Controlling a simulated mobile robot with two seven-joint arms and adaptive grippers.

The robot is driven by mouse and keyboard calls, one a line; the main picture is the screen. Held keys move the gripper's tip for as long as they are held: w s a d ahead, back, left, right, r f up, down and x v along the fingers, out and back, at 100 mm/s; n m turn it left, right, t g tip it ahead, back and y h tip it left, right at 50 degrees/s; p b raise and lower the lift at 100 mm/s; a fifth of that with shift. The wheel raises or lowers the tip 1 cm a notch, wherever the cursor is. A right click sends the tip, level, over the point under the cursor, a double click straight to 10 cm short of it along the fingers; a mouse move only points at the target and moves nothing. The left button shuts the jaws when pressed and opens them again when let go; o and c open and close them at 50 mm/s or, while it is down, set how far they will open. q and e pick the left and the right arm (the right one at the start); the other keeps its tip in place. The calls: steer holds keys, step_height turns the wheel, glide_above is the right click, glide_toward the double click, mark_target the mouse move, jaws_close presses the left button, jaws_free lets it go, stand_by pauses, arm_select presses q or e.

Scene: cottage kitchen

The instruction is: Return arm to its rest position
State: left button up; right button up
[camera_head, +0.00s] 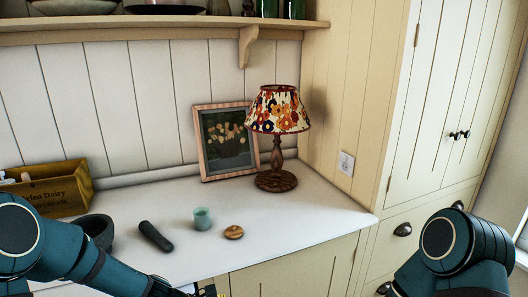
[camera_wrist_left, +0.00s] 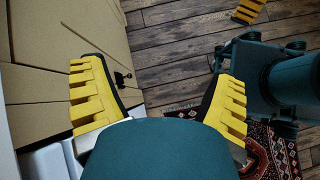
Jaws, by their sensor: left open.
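My left arm (camera_head: 95,262) enters the head view from the left and passes in front of the counter. Only a small part of my left gripper (camera_head: 212,292) shows at the bottom edge there. In the left wrist view my left gripper (camera_wrist_left: 163,80) has its yellow ridged fingers wide apart, with no object seen held between them. My right arm (camera_head: 455,248) is bent at the lower right of the head view, and its gripper is out of that view. A yellow ridged piece at the top of the wrist view looks like a finger of my right gripper (camera_wrist_left: 248,10).
The white counter (camera_head: 310,207) holds a dark bowl (camera_head: 97,230), black cylinder (camera_head: 156,236), green cup (camera_head: 202,218), wooden disc (camera_head: 234,232), wooden crate (camera_head: 52,190), picture frame (camera_head: 207,155) and lamp (camera_head: 276,180). Cabinets (camera_head: 290,270) stand below. A rug (camera_wrist_left: 283,150) lies on the wooden floor (camera_wrist_left: 170,50).

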arm_select(q)
steer(key=s+f+m+y, duration=0.5)
steer(key=s+f+m, duration=0.8)
steer(key=m, duration=0.3)
steer(key=shift+d+f, duration=0.3)
